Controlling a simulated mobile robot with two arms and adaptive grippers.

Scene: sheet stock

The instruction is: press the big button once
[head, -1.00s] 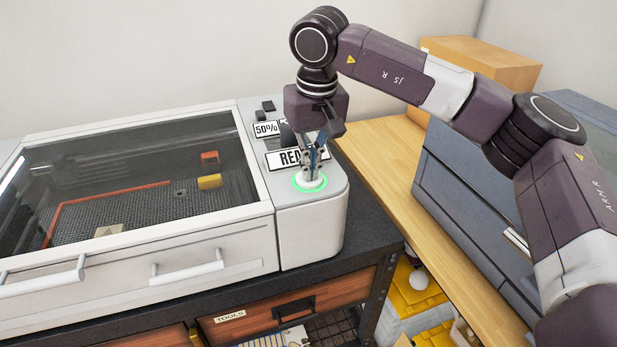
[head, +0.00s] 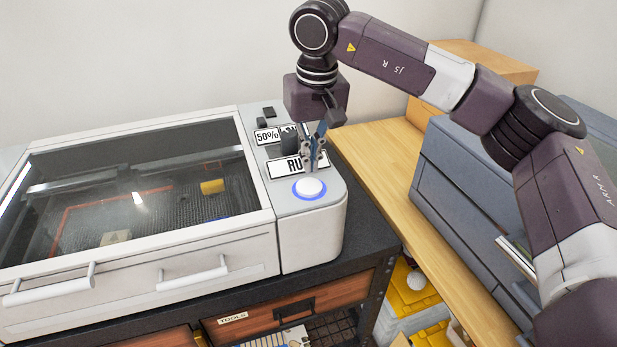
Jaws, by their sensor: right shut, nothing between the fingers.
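The big button (head: 309,187) is a white round cap on the right-hand panel of the machine (head: 311,240). A blue ring is lit around it. My right gripper (head: 313,168) is shut and empty, with its fingertips pointing down just above and behind the button, seemingly apart from it. A label (head: 287,168) behind the button starts with "RU"; the gripper hides the rest. My left gripper is out of view.
A wooden bench (head: 375,170) with a grey-blue cabinet (head: 465,215) stands to the right. The lid handles (head: 193,273) stick out at the front.

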